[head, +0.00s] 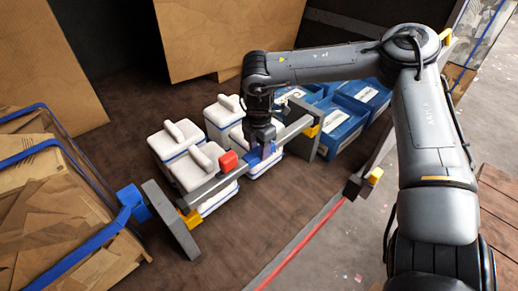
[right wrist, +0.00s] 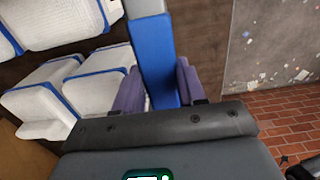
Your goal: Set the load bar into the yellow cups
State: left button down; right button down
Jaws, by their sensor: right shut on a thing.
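The load bar (head: 208,190) is a long grey bar with a red block (head: 228,161) and a blue middle section. It runs diagonally in the head view, in front of the white boxes. My right gripper (head: 262,148) is shut on the blue section, which also shows between its purple fingers in the right wrist view (right wrist: 156,62). One yellow cup (head: 191,218) is on the near-left grey plate, at the bar's left end. Another yellow cup (head: 312,131) is at the far-right grey plate, by the bar's right end. I cannot tell whether either end is seated. My left gripper is out of view.
Several white lidded boxes (head: 174,140) stand right behind the bar. Blue crates (head: 338,128) stand beyond the right plate. Cardboard boxes with blue edging (head: 50,205) fill the left side. A red strip (head: 300,245) runs along the front right. Brown floor in front of the bar is clear.

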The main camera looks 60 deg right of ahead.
jog(key=shift+f+b, duration=0.35)
jog(key=shift+f+b, duration=0.8)
jog(key=shift+f, duration=0.1)
jog(key=shift+f+b, duration=0.7)
jog(key=shift+f, duration=0.15)
